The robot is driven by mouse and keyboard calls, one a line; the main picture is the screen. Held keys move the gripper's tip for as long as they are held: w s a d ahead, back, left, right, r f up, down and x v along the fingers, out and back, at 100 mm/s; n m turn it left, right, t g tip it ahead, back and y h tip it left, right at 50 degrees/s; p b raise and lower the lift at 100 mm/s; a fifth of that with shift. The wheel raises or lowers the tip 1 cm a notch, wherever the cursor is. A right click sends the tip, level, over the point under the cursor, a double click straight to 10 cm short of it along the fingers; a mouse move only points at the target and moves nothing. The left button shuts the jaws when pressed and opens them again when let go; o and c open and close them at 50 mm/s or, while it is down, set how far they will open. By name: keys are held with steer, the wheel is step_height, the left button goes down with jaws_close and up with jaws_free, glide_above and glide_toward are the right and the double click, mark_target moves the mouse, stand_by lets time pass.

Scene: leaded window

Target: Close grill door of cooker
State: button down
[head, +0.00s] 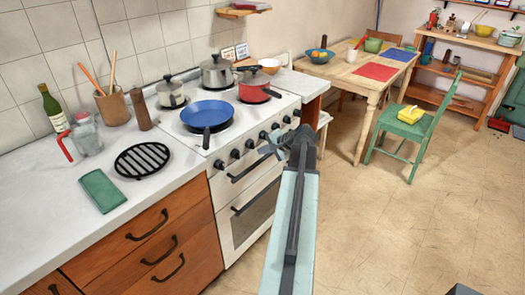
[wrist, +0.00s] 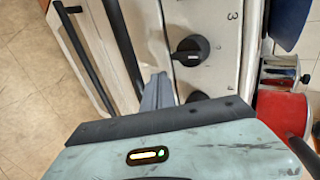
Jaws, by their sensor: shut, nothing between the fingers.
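The white cooker (head: 228,180) stands against the counter, with a row of black knobs along its front. Below the knobs is the grill door with a long black handle (head: 248,169). This handle also shows in the wrist view (wrist: 118,45), where the cooker front appears sideways. The grill door looks upright and about flush with the front; a small gap cannot be ruled out. My gripper (head: 272,148) is shut and empty, in front of the knobs and upper door. In the wrist view its grey fingers (wrist: 156,92) are beside the grill handle; contact cannot be told.
The oven door (head: 250,218) with its own handle is below. A blue pan (head: 208,113), a red pot (head: 254,86) and steel pots stand on the hob. Wooden drawers (head: 160,250) are to the left. Open floor (head: 370,230) lies to the right.

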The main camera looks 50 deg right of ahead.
steer(key=p+v, duration=0.7)
steer(key=v, duration=0.5)
steer(key=shift+s, duration=0.5)
steer(key=shift+f, duration=0.15)
